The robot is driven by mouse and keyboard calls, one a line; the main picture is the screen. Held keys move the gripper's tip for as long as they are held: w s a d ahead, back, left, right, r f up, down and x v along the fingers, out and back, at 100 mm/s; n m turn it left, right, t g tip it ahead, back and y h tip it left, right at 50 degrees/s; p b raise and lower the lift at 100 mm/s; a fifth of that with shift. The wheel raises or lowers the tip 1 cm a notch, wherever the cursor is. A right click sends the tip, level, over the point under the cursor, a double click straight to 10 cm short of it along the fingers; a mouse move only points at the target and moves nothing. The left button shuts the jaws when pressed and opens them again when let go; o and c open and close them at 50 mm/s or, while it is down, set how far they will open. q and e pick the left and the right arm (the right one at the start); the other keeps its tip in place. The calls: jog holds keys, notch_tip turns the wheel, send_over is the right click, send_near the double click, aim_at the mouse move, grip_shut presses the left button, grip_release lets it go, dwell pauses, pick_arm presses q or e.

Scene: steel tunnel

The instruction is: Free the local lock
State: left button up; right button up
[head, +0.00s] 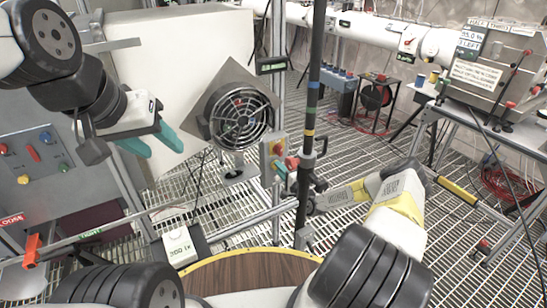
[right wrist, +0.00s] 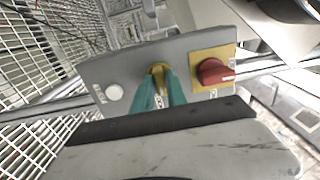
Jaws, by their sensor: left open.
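A small grey control box (head: 266,167) is fixed to a post near the middle of the head view. In the right wrist view its grey panel (right wrist: 112,72) carries a white round button (right wrist: 114,92), a brass-coloured lock piece (right wrist: 158,70) and a red rotary knob (right wrist: 213,71) on a yellow plate. My right gripper (right wrist: 159,86) has its teal fingers close together, with the brass piece between their tips. The fingers partly cover the piece and a small label. My left gripper (head: 150,142) is open and empty, at the left, apart from the box.
A dark upright pole (head: 312,110) with coloured bands stands just right of the box. A round fan (head: 240,117) in a grey plate is behind it. A panel with coloured buttons (head: 35,155) is at the left. A steel cabinet (head: 490,70) stands at the right, with open grating floor between.

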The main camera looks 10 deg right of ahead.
grip_shut()
jog(key=shift+n, duration=8.9)
jog(key=shift+f, duration=0.1)
jog(key=o, duration=0.5)
grip_release()
